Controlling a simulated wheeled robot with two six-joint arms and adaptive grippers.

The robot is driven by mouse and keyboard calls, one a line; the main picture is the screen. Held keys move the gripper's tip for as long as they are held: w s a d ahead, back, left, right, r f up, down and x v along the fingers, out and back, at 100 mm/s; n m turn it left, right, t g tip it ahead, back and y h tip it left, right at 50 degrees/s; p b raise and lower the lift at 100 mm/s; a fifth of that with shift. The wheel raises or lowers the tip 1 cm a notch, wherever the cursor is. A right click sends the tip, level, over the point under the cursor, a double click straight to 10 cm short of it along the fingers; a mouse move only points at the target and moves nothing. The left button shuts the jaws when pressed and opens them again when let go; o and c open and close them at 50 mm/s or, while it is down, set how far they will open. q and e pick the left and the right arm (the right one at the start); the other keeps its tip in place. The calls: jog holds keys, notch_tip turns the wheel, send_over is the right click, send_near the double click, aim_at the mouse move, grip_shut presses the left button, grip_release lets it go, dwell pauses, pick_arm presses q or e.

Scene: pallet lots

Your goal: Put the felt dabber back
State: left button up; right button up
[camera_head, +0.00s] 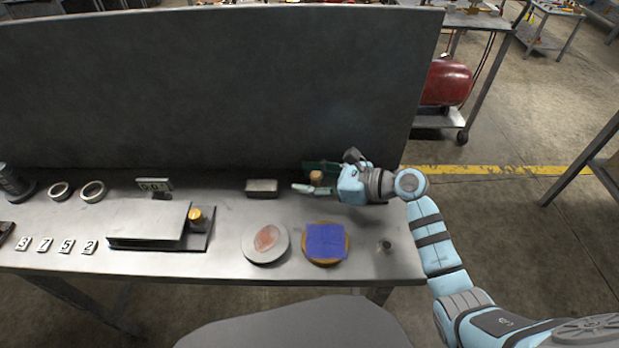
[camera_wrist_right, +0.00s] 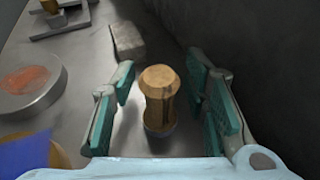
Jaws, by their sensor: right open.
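The felt dabber, which I take to be the turned wooden piece (camera_wrist_right: 159,98) with a dark bluish foot, stands upright on the metal bench near the back panel. Its round top also shows in the head view (camera_head: 316,176). My right gripper (camera_wrist_right: 162,105) is open, with one green-padded finger on each side of the dabber and a visible gap to each. In the head view the right gripper (camera_head: 311,178) reaches in from the right at the back of the bench. My left gripper is not in view.
A grey metal block (camera_head: 262,188) sits left of the gripper. A tall dark panel (camera_head: 220,90) closes the back.

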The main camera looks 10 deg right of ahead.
jog(key=shift+r, duration=0.15)
jog(key=p+v, duration=0.2)
jog(key=v, duration=1)
jog(key=shift+d, duration=0.1)
